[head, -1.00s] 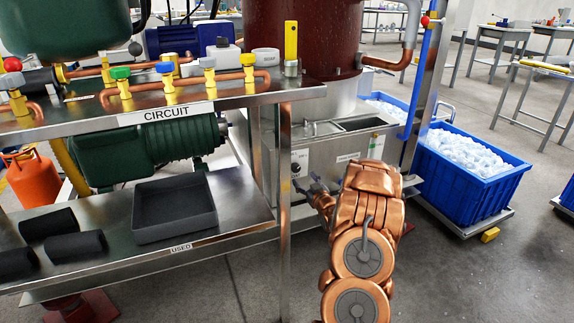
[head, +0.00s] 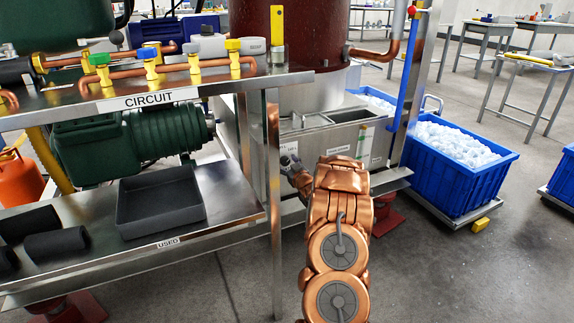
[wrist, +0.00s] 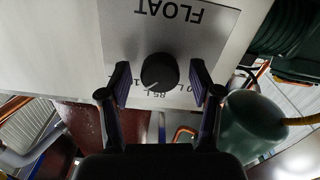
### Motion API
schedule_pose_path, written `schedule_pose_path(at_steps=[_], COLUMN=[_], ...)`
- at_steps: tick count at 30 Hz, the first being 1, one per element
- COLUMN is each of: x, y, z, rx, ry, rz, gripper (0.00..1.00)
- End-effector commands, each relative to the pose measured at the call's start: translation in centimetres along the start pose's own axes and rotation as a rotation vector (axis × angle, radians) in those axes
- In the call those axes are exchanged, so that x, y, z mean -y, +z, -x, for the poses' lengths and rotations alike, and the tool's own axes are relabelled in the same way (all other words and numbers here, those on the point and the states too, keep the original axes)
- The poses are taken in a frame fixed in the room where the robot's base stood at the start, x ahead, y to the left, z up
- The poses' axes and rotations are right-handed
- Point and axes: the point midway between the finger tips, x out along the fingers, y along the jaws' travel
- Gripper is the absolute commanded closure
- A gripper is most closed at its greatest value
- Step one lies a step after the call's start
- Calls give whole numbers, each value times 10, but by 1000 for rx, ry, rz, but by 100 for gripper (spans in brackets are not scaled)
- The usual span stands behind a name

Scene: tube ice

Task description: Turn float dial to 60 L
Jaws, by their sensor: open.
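The float dial (wrist: 159,72) is a round black knob on a pale plate (wrist: 205,40) marked FLOAT, which appears upside down in the wrist view. Its light pointer mark is at the knob's lower left, near a scale label that seems to read 85 L. My gripper (wrist: 160,77) is open, with one finger on each side of the knob and small gaps between. In the head view my gripper (head: 290,164) is at the front of the steel tank (head: 345,143), and the dial is hidden behind it.
A steel bench (head: 215,85) marked CIRCUIT, with pipes and valves, stands left of my arm. Its lower shelf holds a dark tray (head: 160,217). A blue ice crate (head: 465,185) stands at the right. Open floor lies to the front right.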

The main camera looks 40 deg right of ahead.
Motion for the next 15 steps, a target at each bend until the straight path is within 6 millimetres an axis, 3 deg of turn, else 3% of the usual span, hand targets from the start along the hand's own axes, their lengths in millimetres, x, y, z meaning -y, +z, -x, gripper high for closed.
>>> schedule_pose_path(at_steps=[5, 15], x=[0, 0], y=[0, 0], z=[0, 0], rx=[0, 0], ry=[0, 0], rz=[0, 0], gripper=[36, 72])
